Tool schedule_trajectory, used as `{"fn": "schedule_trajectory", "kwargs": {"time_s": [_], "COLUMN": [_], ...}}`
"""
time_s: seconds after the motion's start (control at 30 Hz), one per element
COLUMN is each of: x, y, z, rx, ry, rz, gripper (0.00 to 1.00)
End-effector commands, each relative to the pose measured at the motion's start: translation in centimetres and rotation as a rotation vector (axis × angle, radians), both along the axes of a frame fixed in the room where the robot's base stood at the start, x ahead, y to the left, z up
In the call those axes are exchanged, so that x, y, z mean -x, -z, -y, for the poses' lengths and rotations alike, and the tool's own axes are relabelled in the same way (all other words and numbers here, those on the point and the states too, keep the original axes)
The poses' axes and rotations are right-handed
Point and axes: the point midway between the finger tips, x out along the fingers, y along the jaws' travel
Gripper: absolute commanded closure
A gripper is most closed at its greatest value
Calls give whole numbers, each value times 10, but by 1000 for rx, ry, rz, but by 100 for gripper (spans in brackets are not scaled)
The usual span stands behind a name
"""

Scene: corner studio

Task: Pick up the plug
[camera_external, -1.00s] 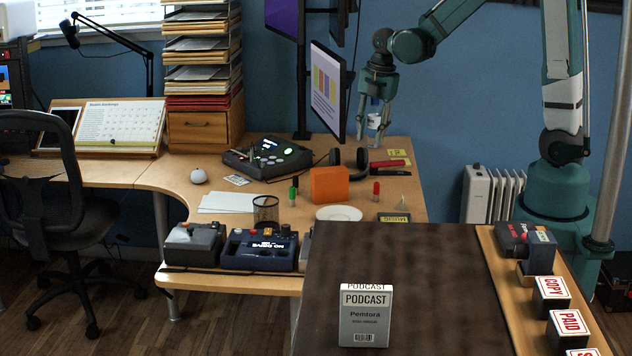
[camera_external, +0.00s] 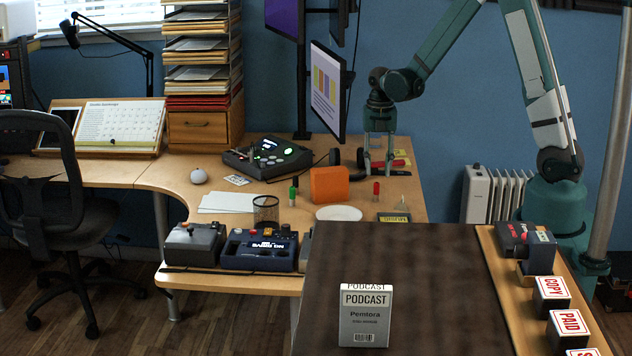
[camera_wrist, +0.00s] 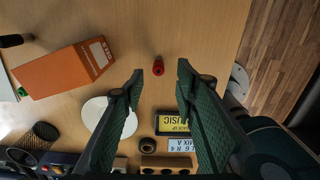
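A small upright red-topped piece, which looks like the plug (camera_external: 376,191), stands on the light wooden desk (camera_external: 350,192), right of an orange box. In the wrist view the red plug (camera_wrist: 158,67) appears in the gap between my fingertips, touching neither. My gripper (camera_external: 378,170) points down over the desk with its fingers apart and nothing held. The wrist view shows the open gripper (camera_wrist: 160,76) with clear room on both sides of the red piece. A similar green-topped piece (camera_external: 293,192) stands left of the orange box.
The orange box (camera_external: 329,184) stands close to the left of the red piece. A white plate (camera_external: 338,213) and a dark MUSIC block (camera_external: 393,217) lie nearer the front. A red item (camera_external: 399,162) and dark headphones (camera_external: 361,157) are near the gripper. The desk's right edge is close.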

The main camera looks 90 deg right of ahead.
Motion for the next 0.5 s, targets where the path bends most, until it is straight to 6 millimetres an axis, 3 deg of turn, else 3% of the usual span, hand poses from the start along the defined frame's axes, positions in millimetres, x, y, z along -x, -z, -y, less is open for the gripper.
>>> {"fn": "schedule_trajectory", "kwargs": {"time_s": [0.27,0.5], "x": [0,0], "y": [1,17], "z": [0,0], "rx": [0,0], "ry": [1,1], "rz": [0,0], "gripper": [70,70]}}
